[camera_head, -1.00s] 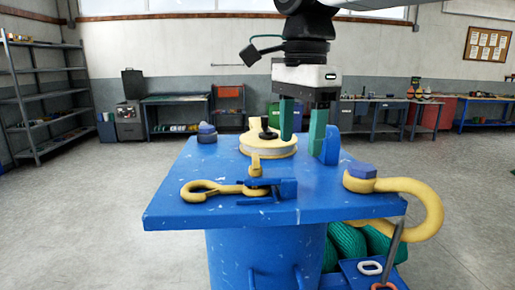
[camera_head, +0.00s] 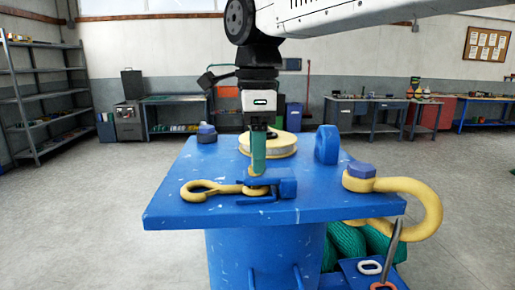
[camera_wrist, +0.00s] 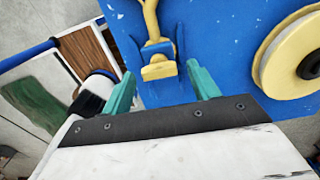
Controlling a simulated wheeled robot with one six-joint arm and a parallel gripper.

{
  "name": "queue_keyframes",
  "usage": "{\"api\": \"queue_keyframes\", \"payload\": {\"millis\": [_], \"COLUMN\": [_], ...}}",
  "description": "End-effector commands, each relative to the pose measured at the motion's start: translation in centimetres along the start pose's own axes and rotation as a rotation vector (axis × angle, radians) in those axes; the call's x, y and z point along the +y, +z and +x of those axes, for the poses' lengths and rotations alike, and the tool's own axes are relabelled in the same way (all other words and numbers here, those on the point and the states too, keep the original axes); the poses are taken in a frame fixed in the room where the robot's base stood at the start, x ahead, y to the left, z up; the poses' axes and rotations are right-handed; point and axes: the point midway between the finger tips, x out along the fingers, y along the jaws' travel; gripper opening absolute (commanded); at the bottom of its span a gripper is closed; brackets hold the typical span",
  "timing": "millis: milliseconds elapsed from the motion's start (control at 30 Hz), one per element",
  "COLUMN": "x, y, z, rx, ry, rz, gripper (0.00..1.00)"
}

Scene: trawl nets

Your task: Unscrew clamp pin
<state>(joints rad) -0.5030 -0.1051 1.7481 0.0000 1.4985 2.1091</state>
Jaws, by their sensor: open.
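My gripper (camera_head: 258,168) hangs fingers-down over the near middle of the blue table. In the head view its green fingers line up edge-on. In the wrist view the gripper (camera_wrist: 161,82) is open, with a finger on either side of the yellow clamp pin (camera_wrist: 159,70) and a gap to each. The pin sits in the blue clamp (camera_head: 286,187), which holds the yellow hook (camera_head: 205,190). In the head view the fingers hide most of the pin. I see no contact with it.
A yellow reel (camera_head: 281,145) stands behind the gripper. A blue upright lug (camera_head: 327,144) and a large yellow shackle (camera_head: 428,205) are to the right. A blue-capped knob (camera_head: 207,133) stands at the back left. The table's front left is clear.

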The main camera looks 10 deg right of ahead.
Motion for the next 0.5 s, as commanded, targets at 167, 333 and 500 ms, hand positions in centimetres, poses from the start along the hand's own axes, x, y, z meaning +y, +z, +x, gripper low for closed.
{"api": "queue_keyframes", "payload": {"millis": [167,333,500], "x": [0.01,0.01,0.01], "y": [0.01,0.03,0.03], "z": [0.1,0.09,0.08], "rx": [0.0,0.0,0.0], "ry": [0.0,0.0,0.0], "rz": [-0.001,-0.001,-0.001], "gripper": [0.6,0.32,0.15]}}
